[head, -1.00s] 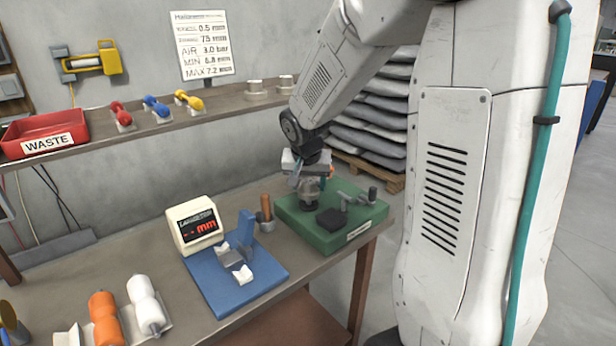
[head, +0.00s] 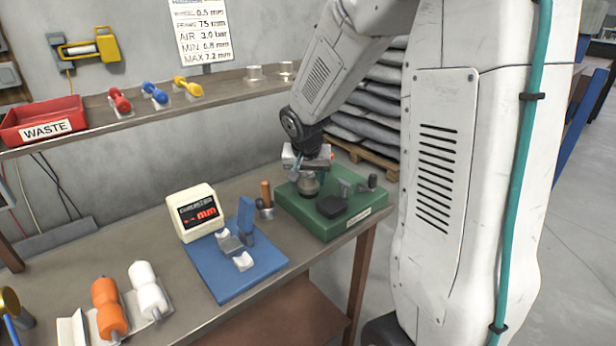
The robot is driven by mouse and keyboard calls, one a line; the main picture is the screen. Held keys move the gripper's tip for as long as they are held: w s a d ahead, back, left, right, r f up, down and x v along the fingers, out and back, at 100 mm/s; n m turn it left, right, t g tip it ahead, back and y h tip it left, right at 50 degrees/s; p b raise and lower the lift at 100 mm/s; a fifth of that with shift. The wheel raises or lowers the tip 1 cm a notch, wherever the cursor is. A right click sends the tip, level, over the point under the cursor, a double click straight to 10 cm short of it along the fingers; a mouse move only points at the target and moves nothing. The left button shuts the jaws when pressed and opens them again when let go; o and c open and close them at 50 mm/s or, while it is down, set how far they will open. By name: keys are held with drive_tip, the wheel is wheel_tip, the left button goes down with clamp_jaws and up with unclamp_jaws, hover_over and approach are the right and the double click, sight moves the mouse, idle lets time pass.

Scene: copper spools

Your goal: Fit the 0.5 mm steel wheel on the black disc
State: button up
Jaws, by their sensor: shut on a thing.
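My gripper (head: 308,170) points down over the back left part of the green base (head: 297,217) on the bench. It is shut on a small grey round piece (head: 309,185), which looks like the steel wheel. The jaws partly cover this piece, and I cannot tell whether it touches what lies below. No black disc shows clearly; that spot is hidden under the piece and gripper. A black block (head: 331,206) and a grey upright part with a dark knob (head: 372,181) stand on the green base beside it.
A copper-coloured post (head: 266,194) stands just left of the green base. A blue fixture (head: 240,282) and a gauge display (head: 197,212) are further left, with orange (head: 106,303) and white (head: 149,287) spools. A shelf (head: 222,94) runs behind with a red waste tray (head: 40,107).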

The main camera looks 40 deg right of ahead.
drive_tip(key=shift+f, duration=0.25)
drive_tip(key=o, duration=1.1)
drive_tip(key=v, duration=0.7)
drive_tip(key=shift+s+a+r, duration=0.15)
drive_tip(key=shift+r, duration=0.2)
